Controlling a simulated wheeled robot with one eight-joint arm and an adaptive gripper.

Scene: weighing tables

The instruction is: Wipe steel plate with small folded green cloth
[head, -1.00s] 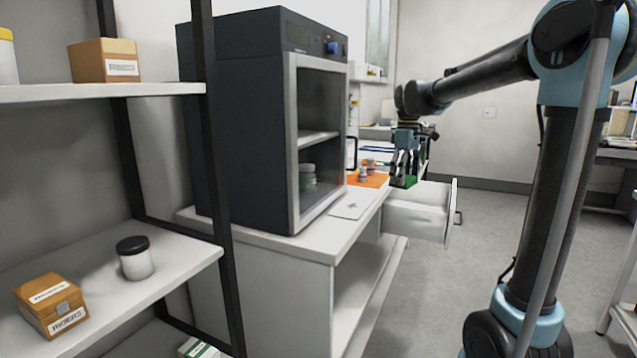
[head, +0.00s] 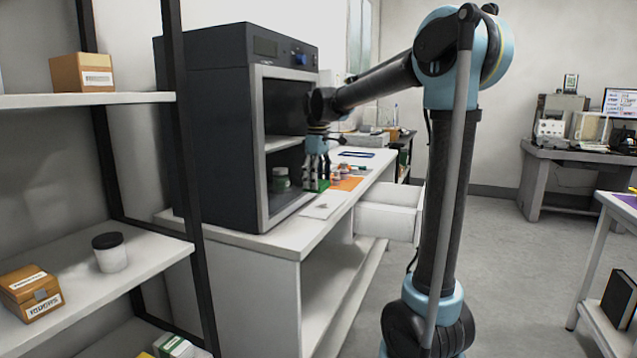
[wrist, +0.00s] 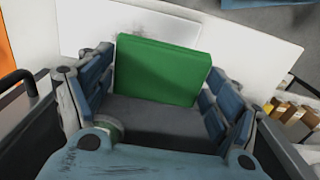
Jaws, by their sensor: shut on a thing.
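The small folded green cloth (wrist: 160,70) is held between the fingers of my gripper (wrist: 155,100) in the wrist view. It also shows as a small green patch under the gripper (head: 316,180) in the head view, in front of the dark cabinet. The pale grey plate (head: 325,207) lies flat on the white counter, just nearer than the gripper, with a dark smudge on it. In the wrist view a pale plate (wrist: 125,24) with faint marks lies beyond the cloth. I cannot tell whether the cloth touches the counter or hangs above it.
The dark cabinet (head: 205,120) stands close left of my gripper, its glass front facing the counter. An orange mat (head: 347,184) with small jars lies just right of the gripper. An open drawer (head: 388,220) juts out from the white counter (head: 275,242). A shelf rack (head: 130,275) stands at left.

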